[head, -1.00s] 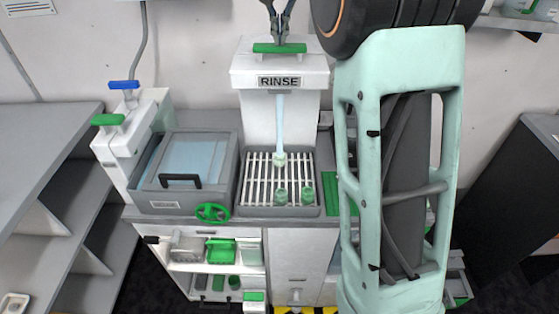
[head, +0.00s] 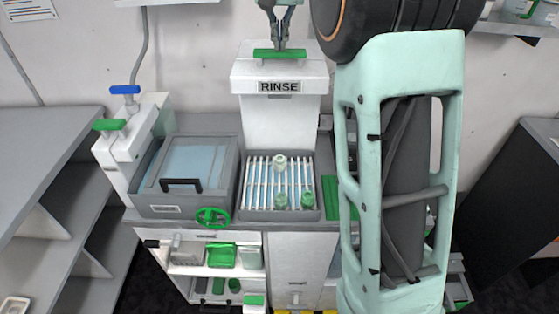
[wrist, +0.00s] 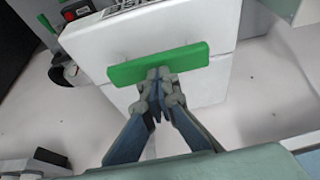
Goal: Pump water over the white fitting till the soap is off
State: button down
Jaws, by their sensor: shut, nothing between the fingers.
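The rinse tower (head: 279,112), white with a RINSE label, carries a green pump bar (head: 280,54) on top. My gripper (head: 281,47) is shut and empty, its fingertips at the bar. In the wrist view my gripper (wrist: 158,75) overlaps the near edge of the green bar (wrist: 160,63); I cannot tell whether it presses on it. The white fitting (head: 280,162) stands upright on the slatted rack (head: 252,182) below the tower. No water stream shows now. The fitting is too small to tell whether soap is on it.
Two green fittings (head: 281,200) (head: 307,199) stand on the rack in front of the white one. A lidded grey basin (head: 188,165) is to the left, with blue (head: 124,90) and green (head: 109,125) handles beyond it. Shelves with containers lie below.

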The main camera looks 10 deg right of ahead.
jog(key=shift+r+p, duration=1.55)
jog(key=shift+r, duration=0.2)
notch_tip(320, 180, up, 2)
jog(key=shift+r+p, duration=0.2)
jog(key=shift+p, duration=0.95)
notch_tip(320, 180, up, 4)
jog(key=shift+f, duration=0.2)
jog(key=shift+a, duration=0.1)
